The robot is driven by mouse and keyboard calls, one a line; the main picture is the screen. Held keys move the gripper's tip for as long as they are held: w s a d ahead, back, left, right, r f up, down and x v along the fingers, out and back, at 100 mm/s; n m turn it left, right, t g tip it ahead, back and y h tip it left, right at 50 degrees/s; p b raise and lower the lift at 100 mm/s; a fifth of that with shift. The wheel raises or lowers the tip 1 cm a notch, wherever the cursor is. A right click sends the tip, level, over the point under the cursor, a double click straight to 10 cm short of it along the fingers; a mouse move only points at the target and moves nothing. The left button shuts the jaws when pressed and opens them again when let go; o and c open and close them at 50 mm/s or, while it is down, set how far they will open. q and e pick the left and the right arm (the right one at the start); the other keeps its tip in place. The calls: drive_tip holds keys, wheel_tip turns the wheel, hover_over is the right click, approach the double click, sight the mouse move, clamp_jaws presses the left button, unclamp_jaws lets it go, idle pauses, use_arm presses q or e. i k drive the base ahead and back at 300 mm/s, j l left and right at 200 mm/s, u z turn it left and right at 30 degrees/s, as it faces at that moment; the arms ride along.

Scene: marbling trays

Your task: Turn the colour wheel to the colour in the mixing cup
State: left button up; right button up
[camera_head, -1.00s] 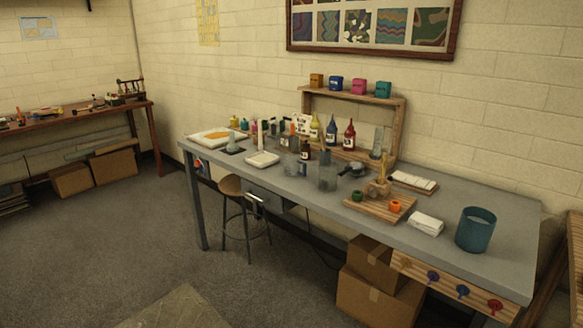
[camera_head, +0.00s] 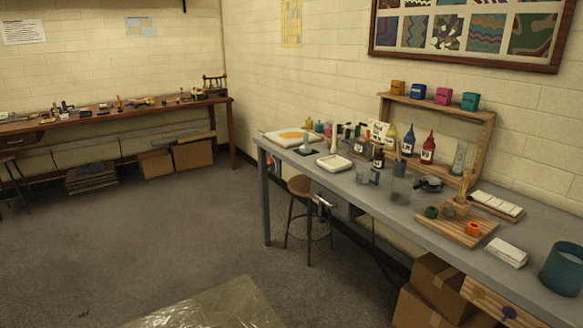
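I cannot make out for certain a colour wheel or which vessel is the mixing cup. A small multicoloured item (camera_head: 273,162) shows at the left end of the grey table (camera_head: 352,193), too small to tell what it is. A clear cup (camera_head: 401,189) stands near the table's front edge. A smaller clear cup (camera_head: 367,176) stands to its left. I cannot tell a colour inside either. Neither of my grippers is in view.
A white tray with an orange patch (camera_head: 278,139) lies at the table's far left. A stool (camera_head: 301,187) and cardboard boxes (camera_head: 437,279) stand at the table's front side. A shiny sheet (camera_head: 215,307) lies on the floor. The grey floor on the left is open.

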sight(271, 165)
drive_tip(key=i+j+z, duration=0.25)
drive_tip(key=z, duration=0.15)
drive_tip(key=i+j+z, duration=0.35)
